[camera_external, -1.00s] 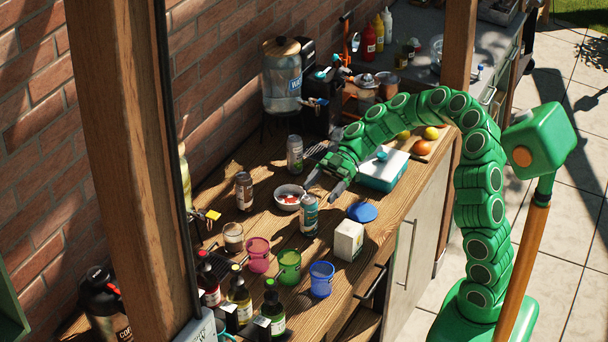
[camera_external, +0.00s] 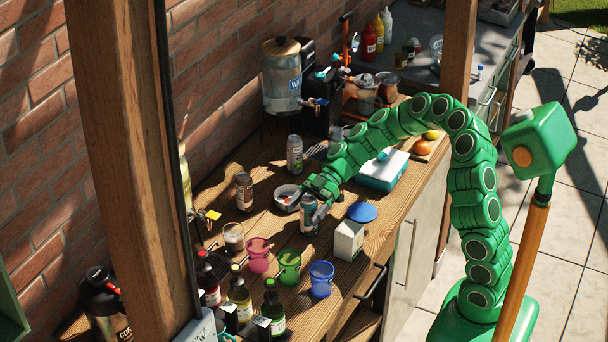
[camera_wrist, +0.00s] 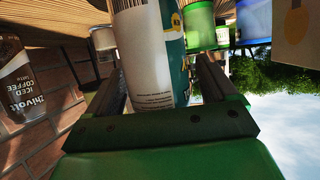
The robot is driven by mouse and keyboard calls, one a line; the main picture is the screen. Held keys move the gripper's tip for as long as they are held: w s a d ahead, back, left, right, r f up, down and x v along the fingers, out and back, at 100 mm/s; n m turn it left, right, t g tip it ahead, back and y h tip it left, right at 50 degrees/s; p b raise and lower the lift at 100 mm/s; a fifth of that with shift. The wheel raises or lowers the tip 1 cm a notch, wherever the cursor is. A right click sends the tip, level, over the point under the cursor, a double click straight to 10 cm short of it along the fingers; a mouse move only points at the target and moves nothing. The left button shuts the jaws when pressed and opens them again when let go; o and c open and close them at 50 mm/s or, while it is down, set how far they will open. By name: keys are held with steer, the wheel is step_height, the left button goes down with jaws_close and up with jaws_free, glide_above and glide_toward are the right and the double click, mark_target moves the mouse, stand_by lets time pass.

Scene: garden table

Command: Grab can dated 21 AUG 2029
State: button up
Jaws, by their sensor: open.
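Three drink cans stand on the wooden table. A teal-and-white can (camera_external: 309,220) stands at the front, and the wrist view shows this can (camera_wrist: 150,60) upside down with a barcode and small print I cannot read. My gripper (camera_external: 307,206) is open, with one finger on each side of this can; in the wrist view my gripper (camera_wrist: 160,85) is not visibly closed on it. A brown iced coffee can (camera_external: 244,192) stands to the left; it also shows in the wrist view (camera_wrist: 18,90). A grey can (camera_external: 294,153) stands farther back. No date is legible on any can.
A white bowl (camera_external: 284,200) sits close behind my gripper. A white carton (camera_external: 348,241), a blue lid (camera_external: 362,212) and pink, green and blue cups (camera_external: 321,280) stand nearby. A water dispenser (camera_external: 282,78) is at the back.

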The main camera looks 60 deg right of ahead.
steer(key=shift+c, duration=0.4)
steer(key=c, duration=1.2)
